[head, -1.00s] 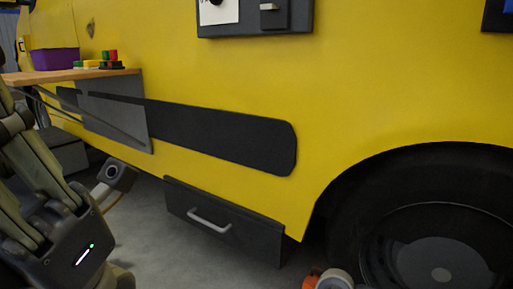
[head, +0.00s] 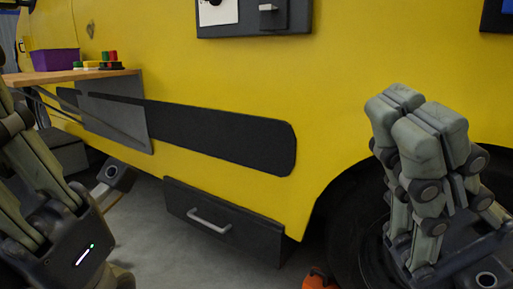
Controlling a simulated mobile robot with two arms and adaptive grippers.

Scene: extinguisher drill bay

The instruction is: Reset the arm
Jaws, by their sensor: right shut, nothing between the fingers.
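My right gripper (head: 410,110) is in the head view at the right, in front of the wheel. Its grey-green fingers point up and lie together, shut with nothing between them. My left gripper (head: 28,170) is at the left edge, below the wooden shelf. Its fingers point up and are partly cut off by the frame, so I cannot tell whether it is open or shut. A small green-white light glows on its body.
A yellow vehicle side (head: 250,80) fills the background, with a dark wheel (head: 345,235) at the right. A wooden shelf (head: 50,77) holds a purple bin (head: 55,62) and colored blocks (head: 110,62). A dark drawer (head: 240,230) with a handle sits low. An orange object (head: 318,279) is at the bottom edge.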

